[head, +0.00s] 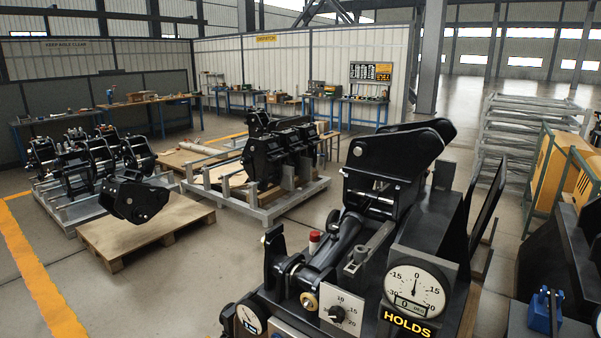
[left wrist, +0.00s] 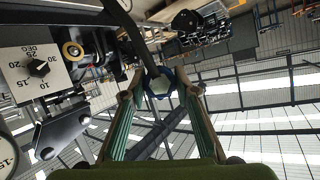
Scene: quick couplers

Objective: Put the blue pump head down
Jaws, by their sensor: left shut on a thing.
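My left gripper (left wrist: 165,90) shows only in the left wrist view, its two green fingers with brown tips closed on a small blue-rimmed piece. I take this piece to be the blue pump head (left wrist: 161,84); it has a pale face, and a dark curved rod or hose passes right by it. Whether the rod is joined to it I cannot tell. In the head view neither gripper shows. A blue block (head: 541,313) with dark upright parts sits on a black surface at the lower right, apart from the large black machine (head: 375,240).
The machine carries a round gauge (head: 415,290), a "HOLDS" label and a dial with a black knob (head: 338,313); the dial also shows in the left wrist view (left wrist: 38,72). A wooden pallet (head: 140,235) and a grey rack (head: 262,212) bear black couplers. Open floor lies at left.

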